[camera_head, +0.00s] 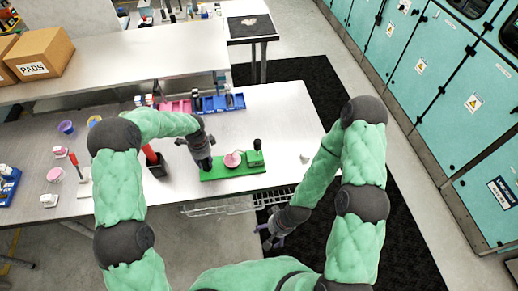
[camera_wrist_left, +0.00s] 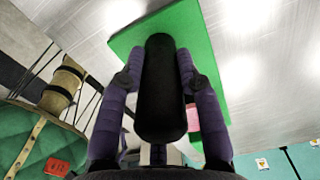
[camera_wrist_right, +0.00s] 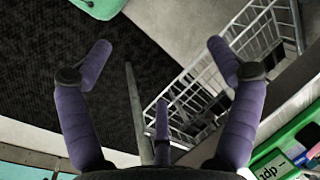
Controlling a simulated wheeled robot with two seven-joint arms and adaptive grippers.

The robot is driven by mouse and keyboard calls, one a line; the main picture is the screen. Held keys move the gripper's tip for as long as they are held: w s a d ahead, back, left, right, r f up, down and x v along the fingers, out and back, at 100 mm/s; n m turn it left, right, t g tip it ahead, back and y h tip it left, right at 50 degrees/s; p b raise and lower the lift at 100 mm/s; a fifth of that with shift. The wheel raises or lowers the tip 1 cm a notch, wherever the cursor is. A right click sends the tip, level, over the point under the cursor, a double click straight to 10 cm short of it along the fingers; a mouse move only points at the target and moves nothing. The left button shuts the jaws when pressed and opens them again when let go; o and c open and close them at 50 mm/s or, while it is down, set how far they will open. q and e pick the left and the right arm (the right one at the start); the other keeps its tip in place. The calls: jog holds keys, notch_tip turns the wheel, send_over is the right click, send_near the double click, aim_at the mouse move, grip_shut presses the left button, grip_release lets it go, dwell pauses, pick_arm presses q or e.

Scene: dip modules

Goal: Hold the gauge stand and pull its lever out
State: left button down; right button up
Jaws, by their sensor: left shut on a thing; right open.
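The gauge stand has a flat green base (camera_head: 228,173) near the front edge of the table, with a pink round part (camera_head: 233,159) and an upright green block (camera_head: 254,158) with a dark knob on it. My left gripper (camera_head: 204,163) is at the left end of the base, shut on a black upright post (camera_wrist_left: 160,85) of the stand. The green base (camera_wrist_left: 200,30) also shows behind the post in the left wrist view. My right gripper (camera_wrist_right: 158,48) is open and empty, low in front of the table edge and apart from the stand. I cannot make out the lever clearly.
A wire basket (camera_head: 218,206) hangs below the table's front edge, near my right gripper. Blue bins (camera_head: 218,102) stand at the back of the table (camera_head: 285,125). A dark holder (camera_head: 156,165) with a red-handled tool is left of the stand. Table right of the stand is mostly clear.

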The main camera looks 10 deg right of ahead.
dwell(0.4)
jog(key=shift+w+a, duration=0.1)
jog(key=shift+w, duration=0.15)
jog(key=c, duration=0.8)
jog(key=w+n, duration=0.1)
jog(key=w+a+n, duration=0.1)
jog(key=w+n, duration=0.1)
jog(key=w+a+r+n, duration=0.1)
jog(key=w, duration=0.1)
jog(key=shift+a+g, duration=0.2)
jog(key=shift+g, duration=0.1)
grip_shut()
jog(key=w+a+r+n+h, duration=0.1)
jog(key=w+a+r+n, duration=0.15)
jog(key=w+n, duration=0.25)
jog(key=w+a+r+n, duration=0.1)
jog(key=w+r+n, duration=0.2)
jog(key=w+n, duration=0.15)
jog(key=w+a+r+n+h, duration=0.1)
jog(key=w+r+n+h, duration=0.2)
jog(key=r, duration=0.7)
jog(key=w+a+r+n+t+h, duration=0.1)
jog(key=w+a+r+n+h, duration=0.1)
jog(key=w+r+n, duration=0.5)
notch_tip(320, 180, up, 3)
jog(key=shift+w+a+r+h, duration=0.15)
jog(key=shift+w+a+h, duration=0.2)
jog(key=shift+w, duration=0.75)
jog(key=shift+d, duration=0.1)
